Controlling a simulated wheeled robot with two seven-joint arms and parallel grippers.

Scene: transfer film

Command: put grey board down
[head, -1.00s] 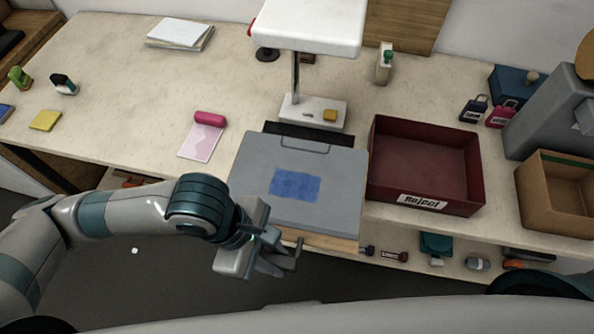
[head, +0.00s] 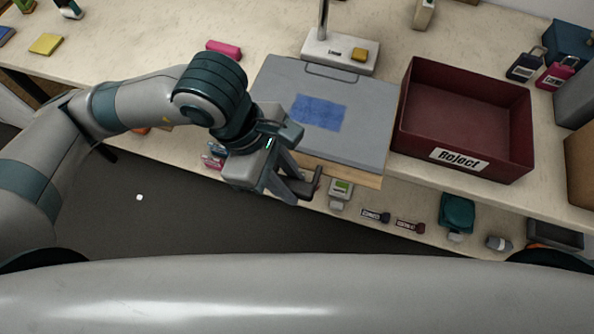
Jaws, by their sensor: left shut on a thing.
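The grey board (head: 363,123) with a blue square patch (head: 318,112) on its top lies roughly flat over a pale wooden piece (head: 340,174) at the table's front edge. I cannot tell whether it rests fully on that piece. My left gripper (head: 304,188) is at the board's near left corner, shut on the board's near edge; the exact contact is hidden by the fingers. A brownish part shows by the fingertips. My right gripper is not in view.
The dark red Reject box (head: 466,165) stands close to the board's right side. A white stand base (head: 340,58) is just behind the board. A pink roller (head: 224,49) lies left.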

